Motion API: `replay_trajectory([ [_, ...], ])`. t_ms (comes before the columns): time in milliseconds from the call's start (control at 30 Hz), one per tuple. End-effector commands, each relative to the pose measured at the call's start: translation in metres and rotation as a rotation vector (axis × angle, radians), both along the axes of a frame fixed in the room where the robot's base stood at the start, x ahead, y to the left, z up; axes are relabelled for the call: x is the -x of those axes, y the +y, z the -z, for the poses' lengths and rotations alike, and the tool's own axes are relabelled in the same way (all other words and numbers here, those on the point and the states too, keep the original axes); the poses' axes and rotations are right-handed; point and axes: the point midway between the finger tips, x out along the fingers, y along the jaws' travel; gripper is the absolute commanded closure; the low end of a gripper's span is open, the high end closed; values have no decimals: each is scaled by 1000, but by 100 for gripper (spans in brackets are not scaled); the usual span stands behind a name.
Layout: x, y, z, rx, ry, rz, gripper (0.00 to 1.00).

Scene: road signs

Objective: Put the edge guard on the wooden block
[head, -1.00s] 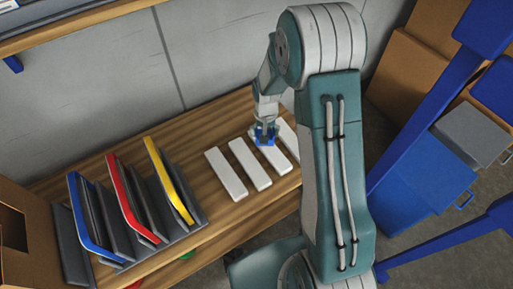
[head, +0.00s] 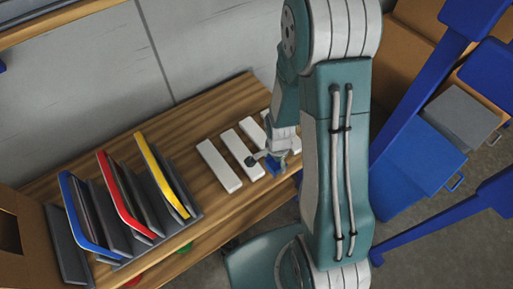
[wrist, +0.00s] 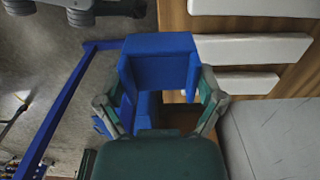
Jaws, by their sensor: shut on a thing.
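The blue edge guard (wrist: 160,62) is a bent, angular piece. My gripper (wrist: 158,100) is shut on it, with fingers on its left and right sides in the wrist view. In the head view, my gripper (head: 281,150) is at the bench's right front edge, and a little of the edge guard (head: 294,147) shows beside the fingers. Whether the guard touches anything is unclear. White bars lie on the wooden bench, among them one at the left (head: 219,166) and one next to it (head: 242,155). I cannot make out a separate wooden block.
The wooden bench (head: 110,170) has a bare back strip. Blue, red and yellow framed holders (head: 125,195) stand at its left. A cardboard box (head: 22,235) is at the far left. Blue cases (head: 415,165) and blue beams (head: 430,80) are at the right. A wall stands behind.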

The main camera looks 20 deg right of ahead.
Motion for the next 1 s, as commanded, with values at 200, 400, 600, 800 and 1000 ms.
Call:
replay_trajectory([
  [200, -47, -4, 22, -1, 1, -2, 67],
  [400, -84, -8, 45, 0, 3, -3, 67],
  [600, -109, -10, 75, 0, 2, -3, 67],
  [800, -122, -11, 89, 0, 0, -3, 67],
  [1000, -125, -12, 112, -1, 3, -4, 68],
])
